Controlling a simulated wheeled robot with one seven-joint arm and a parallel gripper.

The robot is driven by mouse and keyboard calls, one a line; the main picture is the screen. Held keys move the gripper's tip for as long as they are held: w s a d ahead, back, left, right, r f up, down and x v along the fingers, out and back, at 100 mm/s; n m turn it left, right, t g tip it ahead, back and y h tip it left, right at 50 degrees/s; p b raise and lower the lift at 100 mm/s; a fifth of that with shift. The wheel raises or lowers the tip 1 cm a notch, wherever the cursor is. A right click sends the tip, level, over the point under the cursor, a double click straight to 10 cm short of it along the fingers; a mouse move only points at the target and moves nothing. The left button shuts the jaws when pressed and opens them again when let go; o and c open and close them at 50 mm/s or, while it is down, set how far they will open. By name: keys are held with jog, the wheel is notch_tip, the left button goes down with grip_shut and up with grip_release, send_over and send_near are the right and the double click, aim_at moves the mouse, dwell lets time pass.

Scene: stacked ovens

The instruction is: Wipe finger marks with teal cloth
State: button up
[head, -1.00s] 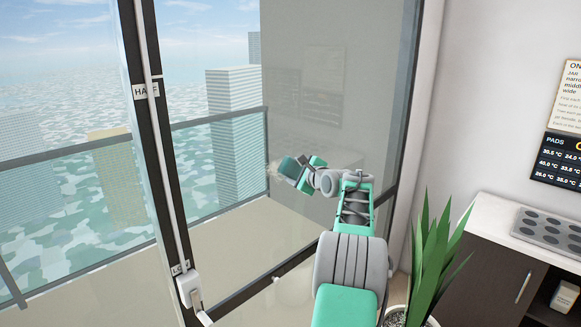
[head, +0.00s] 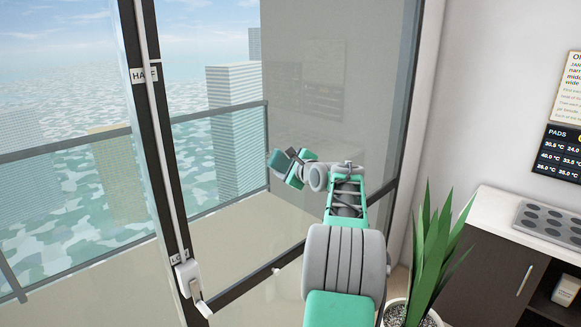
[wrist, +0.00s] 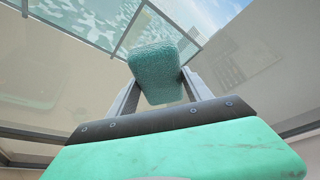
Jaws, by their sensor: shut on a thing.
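The teal cloth (wrist: 158,72) is a folded, textured pad. My gripper (wrist: 157,92) is shut on it, with a finger on each side in the wrist view. In the head view the cloth (head: 276,161) is a small teal block at the end of my gripper (head: 287,167), in front of the glass pane (head: 350,110). I cannot tell whether the cloth touches the glass. No clear finger marks show on the pane now.
A dark frame post (head: 160,140) with a white handle (head: 186,277) stands left of my arm. A potted plant (head: 428,255) is close on the right. A counter (head: 495,220) with a muffin tray (head: 550,222) stands farther right.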

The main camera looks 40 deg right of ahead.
aim_at(267, 167)
jog(key=shift+a+b, duration=0.95)
jog(key=shift+a, duration=1.8)
jog(key=d+p, duration=0.2)
jog(key=d, duration=0.1)
jog(key=shift+r+p, duration=0.25)
jog(key=shift+p, duration=0.15)
jog(key=shift+d+f, duration=0.15)
jog(key=shift+d, duration=0.25)
jog(key=d+p, duration=0.2)
jog(key=d, duration=0.1)
jog(key=shift+p, duration=0.35)
jog(key=shift+d, duration=0.5)
jog(key=shift+w+a+b, duration=0.15)
jog(key=shift+a+b, duration=0.1)
jog(key=shift+b, duration=0.75)
jog(key=shift+a+f+b, duration=0.2)
jog(key=shift+a+b, duration=0.25)
jog(key=shift+a, duration=0.15)
jog(key=shift+s+a+r+b, duration=0.1)
jog(key=shift+a+b, duration=0.55)
jog(key=shift+a, duration=0.9)
jog(key=shift+s+a+b, duration=0.1)
jog(key=shift+a+b, duration=0.55)
jog(key=shift+a, duration=0.85)
jog(key=shift+s+d, duration=0.1)
jog(key=shift+s, duration=0.05)
